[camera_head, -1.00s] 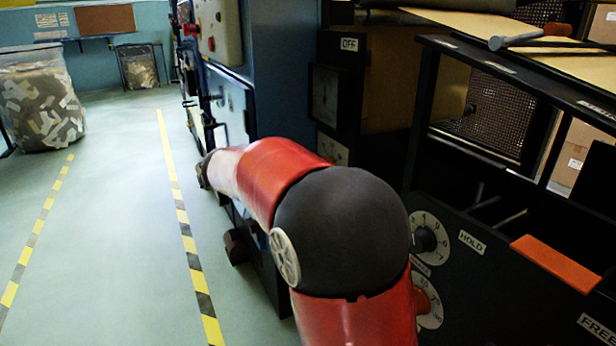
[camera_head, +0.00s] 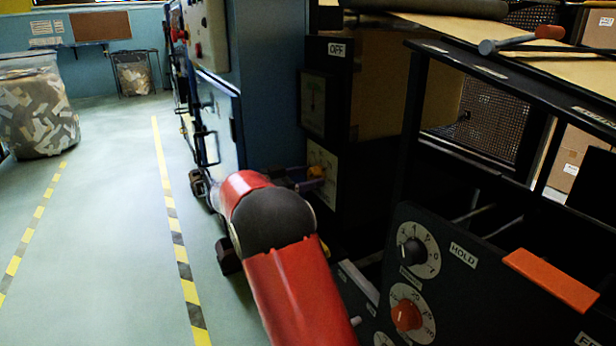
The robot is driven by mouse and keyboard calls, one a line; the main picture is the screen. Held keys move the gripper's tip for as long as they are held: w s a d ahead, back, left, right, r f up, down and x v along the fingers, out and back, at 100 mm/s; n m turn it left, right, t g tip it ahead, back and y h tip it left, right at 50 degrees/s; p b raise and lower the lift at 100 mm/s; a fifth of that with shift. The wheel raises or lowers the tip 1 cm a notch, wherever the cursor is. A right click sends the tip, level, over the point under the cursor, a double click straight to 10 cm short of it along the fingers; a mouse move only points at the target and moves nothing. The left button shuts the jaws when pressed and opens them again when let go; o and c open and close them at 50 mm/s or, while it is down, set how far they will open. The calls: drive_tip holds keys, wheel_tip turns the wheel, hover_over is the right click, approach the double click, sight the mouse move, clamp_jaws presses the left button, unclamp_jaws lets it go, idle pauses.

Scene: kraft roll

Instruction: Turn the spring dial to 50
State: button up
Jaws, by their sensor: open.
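My red and black arm reaches forward from the bottom, its far end partly hidden behind its own joint. My gripper (camera_head: 311,182), small and dark, shows at a pale square dial plate (camera_head: 322,160) on the dark machine. It is open around or just beside that plate's yellow-orange knob (camera_head: 316,171); contact cannot be told. Nearer, a dial with a black knob (camera_head: 411,251) and one with a red-orange knob (camera_head: 406,315) sit on the front panel, with no gripper at them. The small labels are too blurred to show which is the spring dial, and no pointer reading is clear.
A gauge (camera_head: 313,103) sits above the pale plate, beneath an OFF label. An orange flap (camera_head: 551,280) juts from the near panel. A hammer-like tool (camera_head: 520,40) lies on the upper surface.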

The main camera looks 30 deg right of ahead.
drive_tip(key=shift+d, duration=0.3)
drive_tip(key=c, duration=1)
drive_tip(key=shift+o, duration=0.2)
drive_tip(key=shift+n, duration=0.3)
drive_tip(key=n+b, duration=0.2)
drive_tip(key=n, duration=0.1)
drive_tip(key=shift+n, duration=2.6)
drive_tip(key=shift+r, duration=0.1)
